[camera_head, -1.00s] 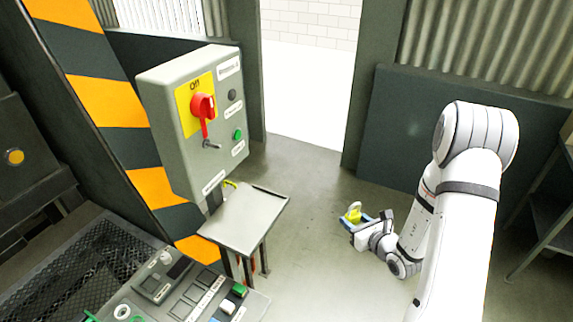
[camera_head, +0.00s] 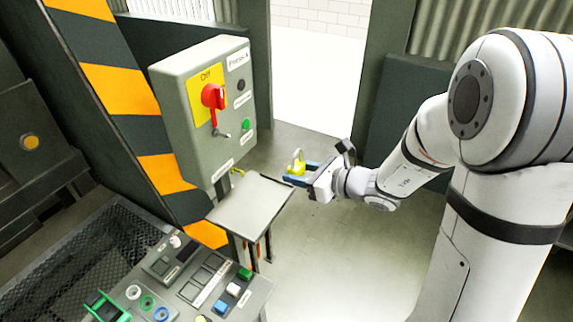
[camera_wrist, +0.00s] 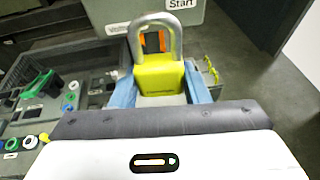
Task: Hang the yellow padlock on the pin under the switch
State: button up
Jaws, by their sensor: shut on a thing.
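The yellow padlock (camera_head: 297,166) is held upright in my gripper (camera_head: 298,178), its silver shackle pointing up. In the wrist view the padlock (camera_wrist: 160,78) sits between the two blue fingers, with the shackle at the top. The switch (camera_head: 213,97) is a red rotary handle on a yellow plate marked Off, on the front of the grey box (camera_head: 186,134). The pin (camera_head: 221,134) sticks out of the box just below the red handle. My gripper is to the right of the pin and lower in the picture, with a clear gap between them.
A small grey shelf (camera_head: 250,206) stands below the box, just left of my gripper. A control panel (camera_head: 200,276) with coloured buttons and rings is at the lower left. The floor right of the shelf is clear.

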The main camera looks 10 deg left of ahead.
jog(key=s+a+r+n+g, duration=0.1)
jog(key=s+a+r+g, duration=0.1)
jog(key=s+a+r, duration=0.2)
send_near(219, 152)
jog(key=shift+s+d+f+y+p, duration=0.2)
jog(key=shift+f+y+p, duration=0.25)
jog(key=shift+f, duration=0.15)
jog(key=shift+w+a+b, duration=0.4)
jog(key=shift+w+a, duration=0.05)
jog(key=shift+a, duration=0.6)
jog(key=shift+w+a+b, duration=0.45)
jog(key=shift+a, duration=0.6)
jog(key=shift+w+a+b, duration=0.4)
jog(key=shift+w+a, duration=0.05)
jog(key=shift+a, duration=0.6)
dwell(1.7)
jog(key=shift+f+b, duration=0.7)
jog(key=shift+b, duration=0.2)
jog(key=o, duration=1)
